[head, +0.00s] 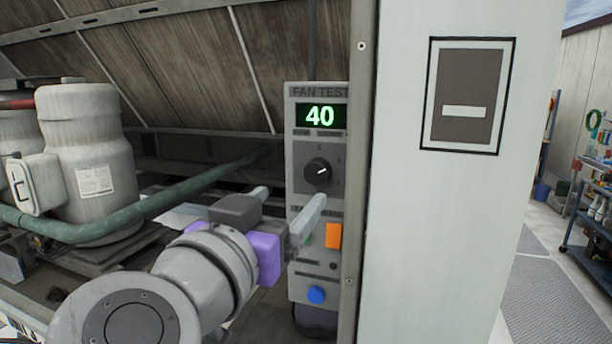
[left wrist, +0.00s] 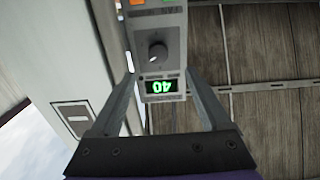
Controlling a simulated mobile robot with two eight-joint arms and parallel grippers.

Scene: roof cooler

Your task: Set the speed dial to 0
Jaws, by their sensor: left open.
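The black speed dial (head: 317,171) is on the grey fan test panel (head: 299,150), with its white pointer aimed up and to the right in the head view. The green display (head: 320,116) above it reads 40. My left gripper (head: 284,205) is open and empty, in front of the panel and a little below the dial in the head view. In the left wrist view the dial (left wrist: 158,51) appears upside down beyond the open fingers (left wrist: 164,82), apart from them. My right gripper is not in view.
An orange switch (head: 334,236) and a blue button (head: 316,295) sit lower on the panel, partly near my left finger. A pale cabinet wall (head: 450,220) stands close on the right. A green pipe (head: 150,206) and grey compressor (head: 88,150) are on the left.

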